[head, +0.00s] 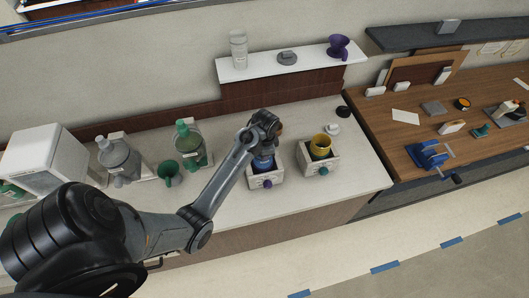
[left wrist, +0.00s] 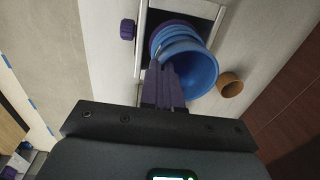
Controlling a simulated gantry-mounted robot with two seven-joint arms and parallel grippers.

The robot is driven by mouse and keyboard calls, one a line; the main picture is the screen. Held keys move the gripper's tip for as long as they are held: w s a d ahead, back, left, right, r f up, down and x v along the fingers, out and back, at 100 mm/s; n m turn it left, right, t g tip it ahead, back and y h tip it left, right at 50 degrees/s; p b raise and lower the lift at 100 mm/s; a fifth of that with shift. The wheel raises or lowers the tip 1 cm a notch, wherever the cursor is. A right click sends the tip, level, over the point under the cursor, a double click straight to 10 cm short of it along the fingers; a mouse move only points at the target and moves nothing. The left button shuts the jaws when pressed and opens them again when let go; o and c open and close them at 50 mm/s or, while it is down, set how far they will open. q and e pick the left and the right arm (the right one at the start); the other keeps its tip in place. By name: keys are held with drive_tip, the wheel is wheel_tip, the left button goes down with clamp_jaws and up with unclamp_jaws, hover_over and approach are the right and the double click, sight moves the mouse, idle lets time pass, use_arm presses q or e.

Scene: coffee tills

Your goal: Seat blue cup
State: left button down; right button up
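The blue cup (head: 262,163) is in the top of the left white box with a purple knob (head: 267,184). In the left wrist view the blue cup (left wrist: 203,72) has its wide mouth facing right, with its narrow end over the dark box opening and a purple rim (left wrist: 157,44) beside it. My left gripper (left wrist: 163,68) has its dark fingers close together at the cup's near side and appears shut on it; the exact contact is hidden. In the head view my left gripper (head: 264,150) is above the box, partly hidden by its own wrist. My right gripper is not in view.
A brown cup (left wrist: 230,85) stands beside the blue one. A shelf (head: 235,73) with a purple dripper (head: 339,44) is behind.

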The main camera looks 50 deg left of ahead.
use_arm(q)
drive_tip(key=shift+f+b, duration=0.35)
drive_tip(key=shift+f, duration=1)
drive_tip(key=c, duration=1)
unclamp_jaws()
drive_tip(key=shift+o, duration=0.2)
drive_tip(key=shift+r, duration=0.1)
wheel_tip(320, 180, up, 3)
drive_tip(key=p, duration=0.3)
drive_tip(key=shift+r, duration=2.45)
drive_tip(key=shift+s, duration=0.1)
